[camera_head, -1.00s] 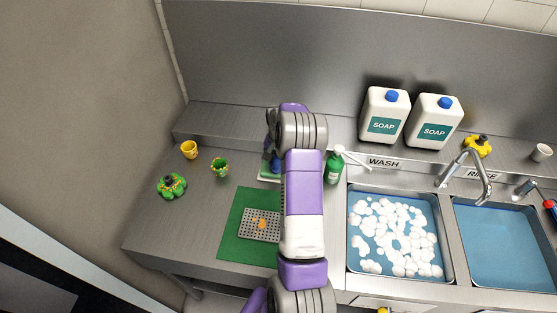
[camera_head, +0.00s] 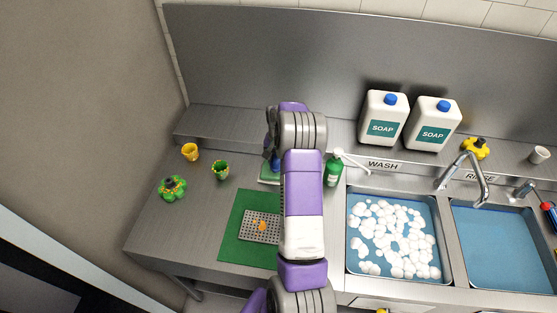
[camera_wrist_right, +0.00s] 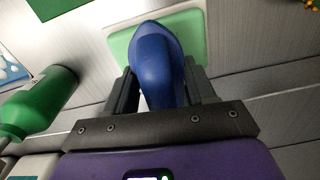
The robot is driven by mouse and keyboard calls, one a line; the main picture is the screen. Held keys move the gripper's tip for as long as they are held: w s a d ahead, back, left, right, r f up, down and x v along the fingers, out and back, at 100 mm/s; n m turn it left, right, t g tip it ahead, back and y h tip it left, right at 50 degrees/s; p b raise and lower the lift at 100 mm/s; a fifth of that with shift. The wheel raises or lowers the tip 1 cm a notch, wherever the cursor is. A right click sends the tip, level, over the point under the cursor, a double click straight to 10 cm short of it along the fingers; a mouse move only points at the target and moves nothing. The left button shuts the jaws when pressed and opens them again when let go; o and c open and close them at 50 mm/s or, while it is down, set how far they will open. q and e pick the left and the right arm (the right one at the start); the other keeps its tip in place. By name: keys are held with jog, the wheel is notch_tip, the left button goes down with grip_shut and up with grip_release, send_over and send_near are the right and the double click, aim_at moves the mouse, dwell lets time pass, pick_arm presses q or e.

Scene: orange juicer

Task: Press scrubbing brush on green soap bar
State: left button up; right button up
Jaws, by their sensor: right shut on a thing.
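My right gripper (camera_wrist_right: 155,90) is shut on the blue scrubbing brush (camera_wrist_right: 155,62), whose rounded handle stands up between the two fingers. The light green soap bar (camera_wrist_right: 196,28) lies just beyond and under the brush in the right wrist view. The brush's underside is hidden, so I cannot tell whether it touches the soap. In the head view my arm covers most of the gripper; a bit of the blue brush (camera_head: 276,163) and an edge of the soap bar (camera_head: 268,179) show to its left. My left gripper is not in view.
A green soap bottle (camera_head: 333,168) stands close right of my arm; it also shows in the right wrist view (camera_wrist_right: 40,100). A green mat (camera_head: 232,232) with a grey perforated rack (camera_head: 252,228) lies in front. The foamy wash sink (camera_head: 393,237) is at right.

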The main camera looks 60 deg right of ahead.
jog(key=shift+r+p, duration=1.35)
jog(key=shift+r, duration=1.05)
jog(key=shift+f, duration=0.1)
